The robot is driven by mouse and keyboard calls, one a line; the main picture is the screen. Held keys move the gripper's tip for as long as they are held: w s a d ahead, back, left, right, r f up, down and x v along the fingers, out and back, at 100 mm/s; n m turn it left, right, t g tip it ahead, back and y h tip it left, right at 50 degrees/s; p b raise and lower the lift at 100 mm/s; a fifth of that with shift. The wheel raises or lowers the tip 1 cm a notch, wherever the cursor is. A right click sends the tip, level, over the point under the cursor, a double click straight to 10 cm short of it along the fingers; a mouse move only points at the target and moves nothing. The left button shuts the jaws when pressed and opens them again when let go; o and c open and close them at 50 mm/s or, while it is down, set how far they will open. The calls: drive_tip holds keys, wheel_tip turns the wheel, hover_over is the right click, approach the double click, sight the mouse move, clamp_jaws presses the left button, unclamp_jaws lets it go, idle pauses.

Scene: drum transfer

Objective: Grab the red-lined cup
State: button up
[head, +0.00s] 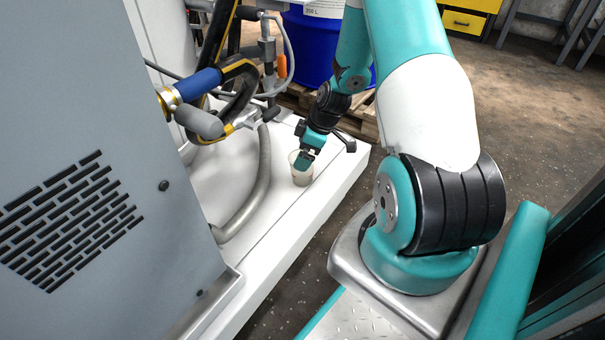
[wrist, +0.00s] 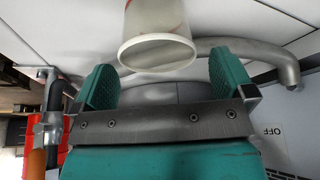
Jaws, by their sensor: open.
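The red-lined cup (head: 301,169) stands on the white ledge in the head view, right at my gripper (head: 306,160). In the wrist view the cup (wrist: 158,48) is whitish with a pale rim and thin red lines near the picture's top edge, where it is cut off. My gripper (wrist: 157,84) shows two teal fingers spread apart in the wrist view. The cup's rim appears between the fingers, with gaps on both sides. I cannot tell how deep the cup sits between them.
A grey bent pipe (head: 255,190) runs along the ledge to the left of the cup. Hoses and a valve with a blue grip (head: 197,84) hang above it. A grey vented cabinet (head: 90,180) fills the left. A blue drum (head: 308,45) stands on a wooden pallet behind.

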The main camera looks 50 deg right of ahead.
drive_tip(key=b+x, duration=0.2)
drive_tip(key=x, duration=0.1)
drive_tip(key=b+x, duration=0.1)
drive_tip(key=x, duration=0.1)
drive_tip(key=shift+s+d+f, duration=0.1)
drive_tip(key=shift+s+d, duration=0.1)
drive_tip(key=shift+d, duration=0.1)
drive_tip(key=c, duration=0.9)
drive_tip(key=shift+r, duration=0.25)
